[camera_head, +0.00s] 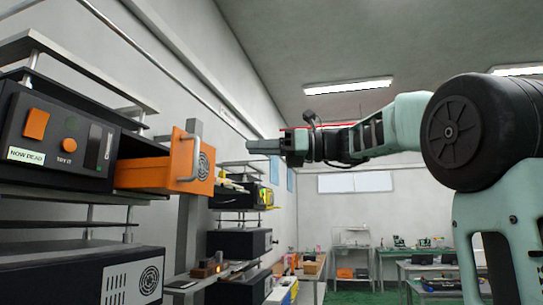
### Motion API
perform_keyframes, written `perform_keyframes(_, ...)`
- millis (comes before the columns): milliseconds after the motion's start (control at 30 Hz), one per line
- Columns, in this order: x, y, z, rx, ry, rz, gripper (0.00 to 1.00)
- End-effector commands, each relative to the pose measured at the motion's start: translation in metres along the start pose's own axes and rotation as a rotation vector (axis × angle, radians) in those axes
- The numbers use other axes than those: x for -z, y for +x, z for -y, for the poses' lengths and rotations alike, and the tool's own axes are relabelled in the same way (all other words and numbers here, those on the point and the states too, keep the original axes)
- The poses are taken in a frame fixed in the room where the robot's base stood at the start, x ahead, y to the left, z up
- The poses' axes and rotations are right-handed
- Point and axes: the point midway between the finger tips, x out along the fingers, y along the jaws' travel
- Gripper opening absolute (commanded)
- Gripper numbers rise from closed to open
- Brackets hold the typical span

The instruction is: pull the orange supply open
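The orange supply (191,166) is a drawer-like unit with an orange front, a vent grille and a pale bar handle (192,140). It stands well out of the black housing (58,133), with its orange side showing. My gripper (252,146) points left towards the orange front and appears apart from the handle, with a gap between them in the picture. The fingers are seen side-on and overlap, so their opening is hidden. Nothing is visible held in them.
A black unit with a vent (85,278) sits below the housing, and a grey shelf (70,65) is above it. A grey post (191,230) stands behind the orange front. Further black units (238,243) and workbenches are beyond. The space right of the orange front is free apart from my arm.

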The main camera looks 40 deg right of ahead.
Motion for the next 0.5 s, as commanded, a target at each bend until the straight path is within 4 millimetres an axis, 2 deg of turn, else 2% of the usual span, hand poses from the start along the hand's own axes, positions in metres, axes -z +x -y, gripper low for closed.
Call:
perform_keyframes(100, 0.001, -0.016, 0.001, 0.003, -0.001, 0.001, 0.30)
perform_keyframes(200, 0.001, -0.023, 0.000, 0.001, 0.000, 0.001, 0.30)
perform_keyframes(500, 0.000, -0.027, 0.000, 0.000, 0.000, 0.000, 0.30)
